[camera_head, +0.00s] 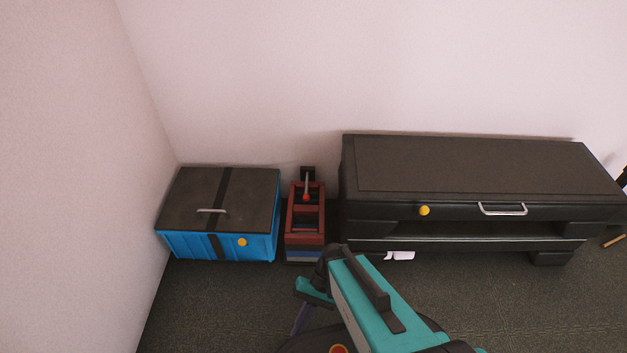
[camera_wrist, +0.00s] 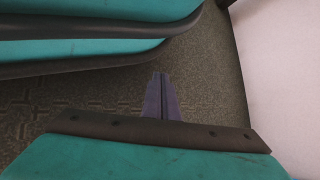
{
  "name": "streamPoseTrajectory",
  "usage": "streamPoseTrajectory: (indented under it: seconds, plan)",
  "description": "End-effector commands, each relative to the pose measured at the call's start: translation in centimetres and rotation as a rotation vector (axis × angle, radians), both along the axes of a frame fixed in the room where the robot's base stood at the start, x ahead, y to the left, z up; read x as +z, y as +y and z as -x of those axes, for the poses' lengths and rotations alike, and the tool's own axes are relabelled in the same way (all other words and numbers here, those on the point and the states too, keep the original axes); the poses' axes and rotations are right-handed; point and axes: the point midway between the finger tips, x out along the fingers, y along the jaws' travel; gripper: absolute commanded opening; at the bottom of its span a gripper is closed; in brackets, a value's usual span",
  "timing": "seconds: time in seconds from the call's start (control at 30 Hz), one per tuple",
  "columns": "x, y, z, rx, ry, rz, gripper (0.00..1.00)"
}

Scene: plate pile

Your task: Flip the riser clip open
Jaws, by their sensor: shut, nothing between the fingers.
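A narrow red frame (camera_head: 305,236) with a dark upright and a grey lever (camera_head: 307,183) ending in a red knob stands on the floor by the wall. It may carry the riser clip, but I cannot make out a clip for certain. My gripper (camera_head: 299,322) is low over the carpet, in front of the red frame and apart from it. In the wrist view my gripper (camera_wrist: 161,82) has its two dark violet fingers together, with nothing between them.
A blue box (camera_head: 219,246) with a dark lid stands left of the red frame. A long black cabinet (camera_head: 480,165) with a silver handle (camera_head: 503,209) and yellow knob (camera_head: 424,210) stands to the right. A white item (camera_head: 400,255) lies beneath it. The carpet (camera_head: 215,300) at left front is clear.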

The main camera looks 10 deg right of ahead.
Motion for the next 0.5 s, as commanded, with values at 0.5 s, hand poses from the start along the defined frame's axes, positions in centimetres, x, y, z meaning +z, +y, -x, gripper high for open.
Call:
streamPoseTrajectory:
  seconds: [0.5]
  plan:
    - [7.4,-2.2,0.3,0.026,-0.033,0.097,0.00]
